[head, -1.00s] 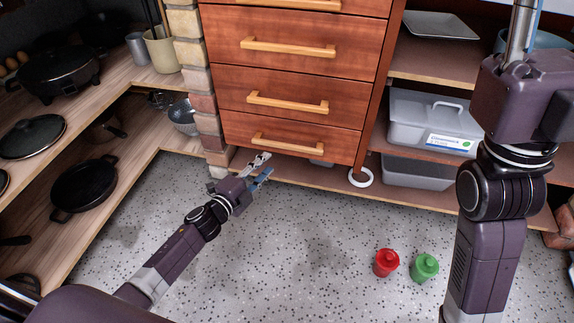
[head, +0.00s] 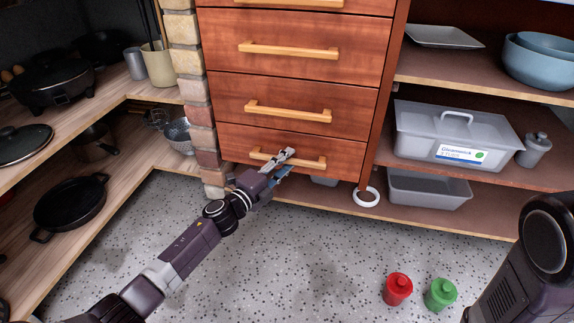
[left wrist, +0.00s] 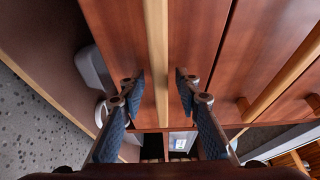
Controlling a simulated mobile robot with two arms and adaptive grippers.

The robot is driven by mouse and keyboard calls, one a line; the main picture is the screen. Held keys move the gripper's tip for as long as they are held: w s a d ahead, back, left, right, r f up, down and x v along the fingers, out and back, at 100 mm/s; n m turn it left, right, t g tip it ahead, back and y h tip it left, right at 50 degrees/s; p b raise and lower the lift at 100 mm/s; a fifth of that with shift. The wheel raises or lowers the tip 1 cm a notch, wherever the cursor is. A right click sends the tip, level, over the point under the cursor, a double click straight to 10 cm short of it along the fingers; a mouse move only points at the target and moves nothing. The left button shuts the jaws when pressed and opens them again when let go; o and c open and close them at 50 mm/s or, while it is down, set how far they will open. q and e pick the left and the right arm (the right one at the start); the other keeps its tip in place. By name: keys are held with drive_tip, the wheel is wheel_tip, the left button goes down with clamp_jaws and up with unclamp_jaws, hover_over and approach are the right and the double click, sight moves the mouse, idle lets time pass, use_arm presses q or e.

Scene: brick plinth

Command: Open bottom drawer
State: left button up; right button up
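The bottom drawer (head: 345,160) is the lowest wooden front of the cabinet and looks shut. Its pale wooden bar handle (head: 312,164) runs across the front. In the left wrist view, the handle (left wrist: 156,40) lies between the two open fingertips of my left gripper (left wrist: 159,90), with a gap on each side. Whether the fingers reach past the bar is hard to tell. My right gripper is out of view; only part of the right arm shows.
More shut drawers (head: 300,95) are above. A brick pillar (head: 198,110) stands left of the cabinet, shelves with a grey bin (head: 455,135) right. The floor before the drawer is otherwise clear.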

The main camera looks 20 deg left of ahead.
use_arm(q)
drive_tip(key=shift+w+d, duration=0.1)
drive_tip(key=shift+w, duration=0.2)
drive_tip(key=shift+c, duration=0.5)
clamp_jaws()
